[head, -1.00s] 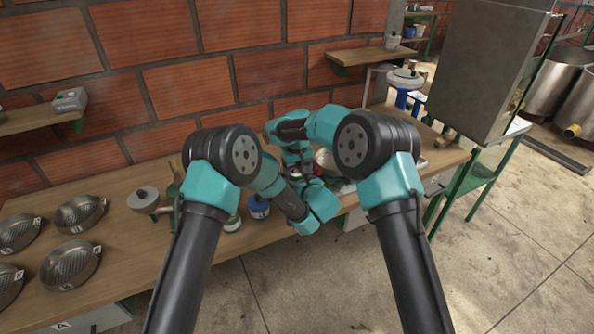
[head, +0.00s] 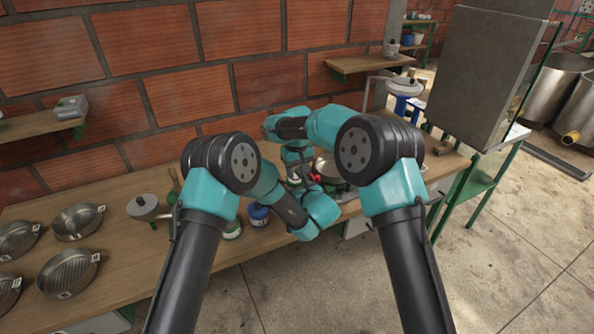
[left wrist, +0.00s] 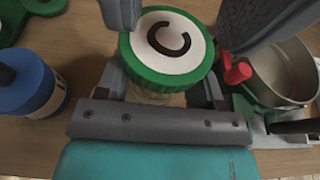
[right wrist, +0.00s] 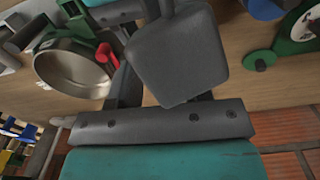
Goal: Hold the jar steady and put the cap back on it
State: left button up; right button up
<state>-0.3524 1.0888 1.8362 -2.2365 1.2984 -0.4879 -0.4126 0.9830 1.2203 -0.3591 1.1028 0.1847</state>
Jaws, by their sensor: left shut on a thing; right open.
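In the left wrist view, the cap (left wrist: 167,44) is green-rimmed with a white top marked with a black C. It sits over the mouth of the clear jar (left wrist: 155,93); I cannot tell how tightly it is seated. My left gripper (left wrist: 177,58) is shut on the jar, a finger on each side. My right gripper (right wrist: 165,72) is open, close beside the jar, and its dark grey part shows at the upper right of the left wrist view. A grey pad fills the middle of the right wrist view and hides what lies behind. In the head view my arms mostly cover the jar.
A metal pan (left wrist: 285,75) with a red knob (left wrist: 237,71) stands close right of the jar. A blue-capped jar (head: 258,213) stands to the left, beside a green one (head: 232,229). Labelled sieves (head: 78,221) occupy the table's left end.

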jog(key=c, duration=0.5)
jog(key=shift+o, duration=0.2)
jog(key=shift+r, duration=0.1)
jog(key=shift+r, duration=1.95)
pick_arm(q)
grip_shut()
pick_arm(e)
jog(key=shift+o, duration=0.8)
jog(key=o, duration=0.4)
